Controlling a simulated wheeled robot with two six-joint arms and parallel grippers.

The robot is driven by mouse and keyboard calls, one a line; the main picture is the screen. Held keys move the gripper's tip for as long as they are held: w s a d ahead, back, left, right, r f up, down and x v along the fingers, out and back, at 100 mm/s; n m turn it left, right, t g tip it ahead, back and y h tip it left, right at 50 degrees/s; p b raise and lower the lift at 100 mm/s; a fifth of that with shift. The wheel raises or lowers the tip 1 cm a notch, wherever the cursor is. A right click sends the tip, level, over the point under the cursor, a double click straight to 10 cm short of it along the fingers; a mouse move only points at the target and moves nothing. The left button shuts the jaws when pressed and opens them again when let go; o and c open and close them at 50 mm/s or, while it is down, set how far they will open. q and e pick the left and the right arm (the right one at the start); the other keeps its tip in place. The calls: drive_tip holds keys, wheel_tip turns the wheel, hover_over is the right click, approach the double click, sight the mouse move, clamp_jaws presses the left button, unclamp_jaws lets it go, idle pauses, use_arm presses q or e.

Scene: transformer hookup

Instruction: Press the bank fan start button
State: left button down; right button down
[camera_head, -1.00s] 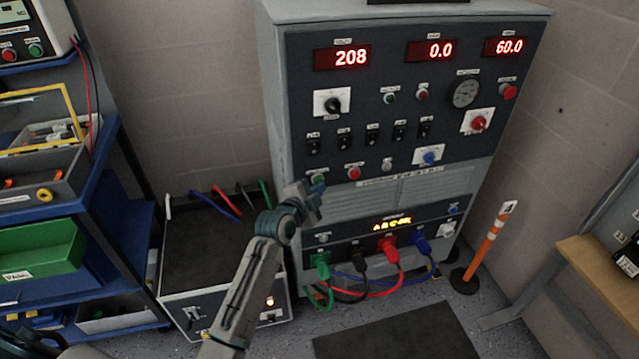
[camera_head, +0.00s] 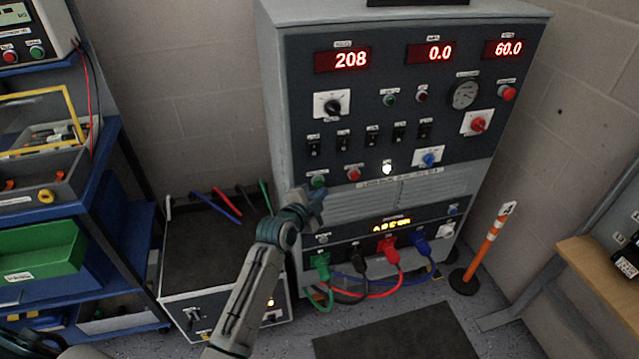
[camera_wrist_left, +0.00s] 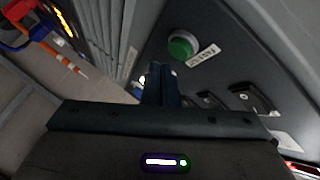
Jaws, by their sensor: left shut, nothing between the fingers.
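The load bank cabinet (camera_head: 400,110) stands against the wall. Its green push button (camera_head: 319,181) sits at the lower left of the control panel, left of a red button (camera_head: 354,174). The green button also shows in the left wrist view (camera_wrist_left: 184,45), with a label beside it. My left gripper (camera_head: 317,197) is shut and empty, just below the green button. In the left wrist view its fingertips (camera_wrist_left: 160,78) appear apart from the button. A small white lamp (camera_head: 387,168) right of the red button is lit. My right gripper is not in view.
Plugged green, black, red and blue cables (camera_head: 365,285) hang below the panel. A grey box unit (camera_head: 235,320) stands left of the cabinet, beside a blue shelf (camera_head: 120,185). An orange post (camera_head: 487,245) stands at the right. A dark mat (camera_head: 400,335) lies in front.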

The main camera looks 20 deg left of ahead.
use_arm(q)
drive_tip(key=s+d+p, duration=0.1)
drive_tip(key=s+d, duration=0.2)
drive_tip(key=s, duration=0.2)
drive_tip(key=shift+d+p, duration=0.2)
drive_tip(key=shift+p, duration=0.1)
idle(0.9)
